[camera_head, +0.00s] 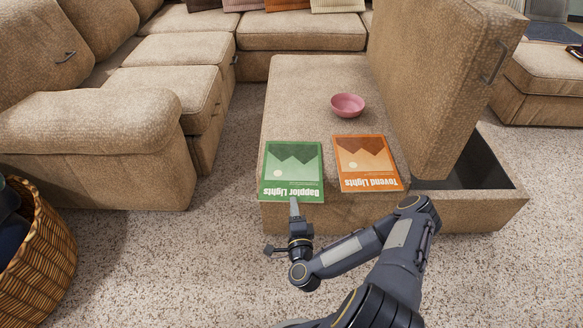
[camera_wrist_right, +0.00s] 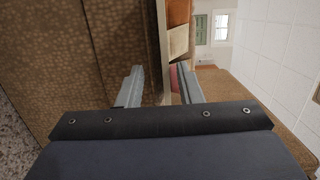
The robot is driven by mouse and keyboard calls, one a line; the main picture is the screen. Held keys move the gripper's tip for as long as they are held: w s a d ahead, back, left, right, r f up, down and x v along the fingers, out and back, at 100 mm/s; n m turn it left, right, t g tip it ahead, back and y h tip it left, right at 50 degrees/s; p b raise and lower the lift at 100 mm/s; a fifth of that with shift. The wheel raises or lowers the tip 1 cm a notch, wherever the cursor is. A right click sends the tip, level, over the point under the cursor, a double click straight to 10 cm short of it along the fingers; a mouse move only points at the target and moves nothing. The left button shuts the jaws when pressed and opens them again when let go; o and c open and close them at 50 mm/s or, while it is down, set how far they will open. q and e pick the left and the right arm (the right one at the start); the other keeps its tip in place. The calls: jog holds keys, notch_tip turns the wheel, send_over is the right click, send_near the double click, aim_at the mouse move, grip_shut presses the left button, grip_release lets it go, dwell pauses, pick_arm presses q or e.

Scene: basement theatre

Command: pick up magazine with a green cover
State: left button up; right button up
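The magazine with a green cover (camera_head: 291,178) lies flat on the ottoman top, at its near left corner and close to the front edge. My right gripper (camera_head: 294,207) is at the magazine's near edge, with its upper fingertip just over that edge. In the right wrist view the two fingers of this gripper (camera_wrist_right: 160,82) are apart, with a thin pale edge (camera_wrist_right: 163,60) between them, likely the magazine seen edge-on. I cannot tell whether either finger touches it. My left gripper is not in view.
An orange magazine (camera_head: 367,163) lies just right of the green one. A pink bowl (camera_head: 347,105) stands farther back on the ottoman (camera_head: 290,90). A raised lid (camera_head: 440,80) stands at the right over an open storage box. A wicker basket (camera_head: 40,255) is at left.

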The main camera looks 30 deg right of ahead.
aim_at(292, 189)
jog(key=b+x, duration=0.1)
jog(key=x, duration=0.2)
jog(key=b+x, duration=0.1)
jog(key=x, duration=0.2)
jog(key=shift+w+d+r, duration=0.15)
jog(key=shift+d+r, duration=0.05)
jog(key=shift+d, duration=0.15)
jog(key=shift+w+d+r, duration=0.1)
jog(key=shift+w+d, duration=0.05)
jog(key=shift+w, duration=0.25)
grip_shut()
